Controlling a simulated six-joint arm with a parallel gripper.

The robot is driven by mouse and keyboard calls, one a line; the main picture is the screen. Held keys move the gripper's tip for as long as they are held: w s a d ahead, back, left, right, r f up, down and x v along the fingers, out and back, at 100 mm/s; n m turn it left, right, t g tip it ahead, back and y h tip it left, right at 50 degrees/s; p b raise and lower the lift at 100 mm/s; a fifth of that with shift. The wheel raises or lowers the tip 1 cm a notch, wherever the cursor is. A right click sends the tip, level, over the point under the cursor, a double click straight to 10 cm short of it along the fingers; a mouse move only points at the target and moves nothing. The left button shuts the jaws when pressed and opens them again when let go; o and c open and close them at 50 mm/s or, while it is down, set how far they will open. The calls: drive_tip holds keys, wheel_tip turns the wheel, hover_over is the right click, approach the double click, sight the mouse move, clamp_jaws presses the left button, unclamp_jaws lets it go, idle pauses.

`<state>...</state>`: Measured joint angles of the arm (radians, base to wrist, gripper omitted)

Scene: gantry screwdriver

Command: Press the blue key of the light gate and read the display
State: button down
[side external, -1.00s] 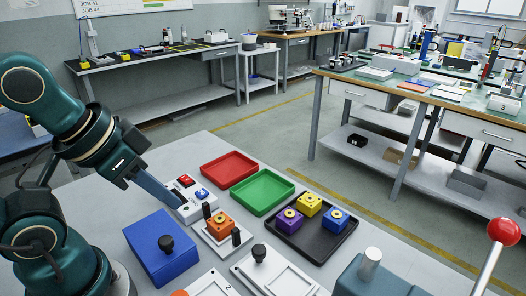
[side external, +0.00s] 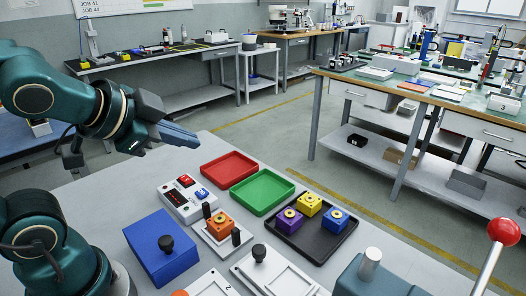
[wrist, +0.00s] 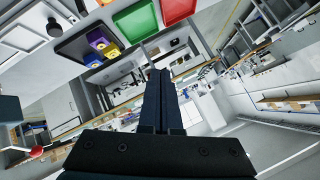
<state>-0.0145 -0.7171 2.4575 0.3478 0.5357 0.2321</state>
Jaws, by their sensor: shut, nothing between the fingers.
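The light gate's white control box (side external: 187,214) stands on the grey table in the side view. It bears a red key (side external: 187,181), a blue key (side external: 203,194) and a dark display (side external: 177,198). Red marks show on the display, too small to read. In front of the box, an orange block (side external: 220,223) sits on a white plate between black posts. My gripper (side external: 194,139) is shut and empty, raised well above and behind the box, touching nothing. Its closed fingers (wrist: 160,74) also show in the wrist view, where I cannot make out the control box.
A red tray (side external: 229,157) and a green tray (side external: 285,205) lie beyond the box. A black tray (side external: 318,254) holds purple, yellow and blue blocks. A blue box (side external: 150,240) with a black knob stands in front left. A red-knobbed lever (side external: 502,231) stands at right.

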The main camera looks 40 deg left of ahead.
drive_tip(key=w+a+r+m+t, duration=0.2)
drive_tip(key=w+r+m+t, duration=0.2)
drive_tip(key=w+r+m, duration=0.25)
drive_tip(key=m+g+h, duration=0.5)
drive_tip(key=m, duration=1.4)
hover_over(197, 194)
wheel_tip(197, 194, down, 13)
drive_tip(key=shift+f, duration=4.3)
